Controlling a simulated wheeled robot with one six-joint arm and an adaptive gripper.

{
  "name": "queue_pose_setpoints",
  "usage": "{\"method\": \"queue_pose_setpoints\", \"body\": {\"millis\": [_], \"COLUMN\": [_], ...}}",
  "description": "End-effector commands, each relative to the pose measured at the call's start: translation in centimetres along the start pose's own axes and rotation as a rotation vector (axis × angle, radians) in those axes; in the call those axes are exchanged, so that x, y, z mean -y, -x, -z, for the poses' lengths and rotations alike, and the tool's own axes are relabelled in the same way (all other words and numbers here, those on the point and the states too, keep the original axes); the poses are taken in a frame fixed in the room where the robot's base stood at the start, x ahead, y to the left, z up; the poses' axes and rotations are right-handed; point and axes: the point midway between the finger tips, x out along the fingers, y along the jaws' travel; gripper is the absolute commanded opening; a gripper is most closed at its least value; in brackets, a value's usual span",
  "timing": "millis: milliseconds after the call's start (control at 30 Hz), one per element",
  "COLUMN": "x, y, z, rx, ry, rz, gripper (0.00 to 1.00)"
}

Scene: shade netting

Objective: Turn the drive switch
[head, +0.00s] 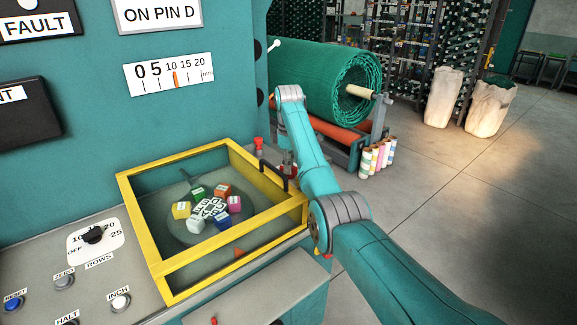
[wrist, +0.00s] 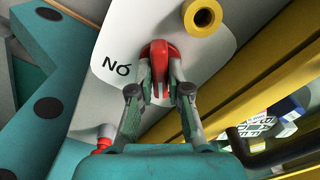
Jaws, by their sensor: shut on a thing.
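A red switch handle (wrist: 158,53), which I take to be the drive switch, stands on a white plate (wrist: 115,68) in the wrist view. Letters reading like "NÓ" are printed on the plate to the handle's left. My gripper (wrist: 161,88) is shut on the red handle, one finger on each side, and its fingers hide the handle's lower sides. In the head view my gripper (head: 288,170) is low beyond the right corner of the yellow-framed guard, mostly hidden by my arm and the guard's black handle.
The yellow-framed guard (head: 150,250) with its black handle (head: 273,174) is close beside my gripper. A red knob (head: 258,143) stands nearby. A green netting roll (head: 320,80) lies behind; open floor is right.

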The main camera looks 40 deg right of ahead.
Motion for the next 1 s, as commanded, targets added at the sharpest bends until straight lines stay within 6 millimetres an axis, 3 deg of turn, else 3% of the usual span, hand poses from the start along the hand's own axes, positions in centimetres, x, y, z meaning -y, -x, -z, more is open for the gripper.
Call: {"method": "queue_pose_setpoints", "body": {"millis": [400, 900, 933, 1000], "x": [-0.02, -0.03, -0.03, -0.03], "y": [0.0, 0.01, 0.01, 0.01], "z": [-0.02, -0.02, -0.02, -0.02], "rx": [0.0, 0.0, 0.0, 0.0], "ry": [0.157, 0.171, 0.171, 0.171], "rz": [0.0, -0.001, -0.001, -0.001], "gripper": [0.0, 0.0, 0.24, 0.42]}}
